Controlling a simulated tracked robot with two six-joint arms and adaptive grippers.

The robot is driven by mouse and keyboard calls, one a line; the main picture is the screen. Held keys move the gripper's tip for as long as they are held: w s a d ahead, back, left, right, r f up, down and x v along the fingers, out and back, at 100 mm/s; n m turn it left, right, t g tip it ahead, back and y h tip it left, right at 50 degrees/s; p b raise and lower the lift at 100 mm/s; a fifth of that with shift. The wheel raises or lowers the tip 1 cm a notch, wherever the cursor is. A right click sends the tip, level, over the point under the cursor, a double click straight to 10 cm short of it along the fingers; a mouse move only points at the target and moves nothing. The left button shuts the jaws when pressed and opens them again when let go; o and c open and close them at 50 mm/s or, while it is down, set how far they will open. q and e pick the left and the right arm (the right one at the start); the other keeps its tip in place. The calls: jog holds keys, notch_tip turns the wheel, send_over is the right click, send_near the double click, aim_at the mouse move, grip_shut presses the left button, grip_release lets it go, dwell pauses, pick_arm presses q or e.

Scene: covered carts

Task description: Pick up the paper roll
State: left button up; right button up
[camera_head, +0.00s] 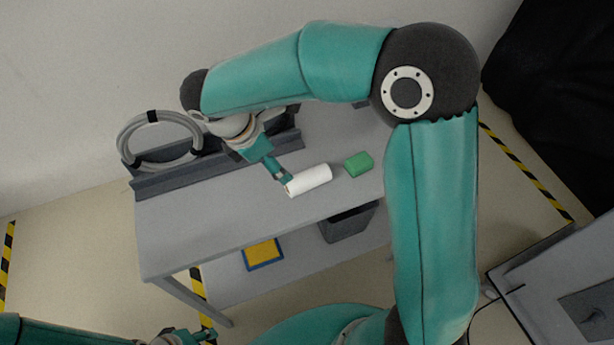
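The white paper roll (310,180) lies on its side on the grey cart top (200,225), near its middle. My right arm arches over from the right, and its gripper (286,181) points down at the left end of the roll. The fingertips overlap or touch that end; I cannot tell whether they are closed around it. My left gripper (176,338) is at the bottom edge, away from the cart and partly cut off; its finger opening is unclear.
A green block (358,164) lies just right of the roll. A coiled grey hose (160,141) stands at the cart's back left by a dark rail (165,182). A dark bin (346,226) and a yellow-blue item (263,254) sit below. The cart top's front left is clear.

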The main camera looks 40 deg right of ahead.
aim_at(295, 180)
jog(key=x, duration=1.2)
jog(key=shift+w+p, duration=0.1)
jog(key=shift+p, duration=0.25)
jog(key=c, duration=1.3)
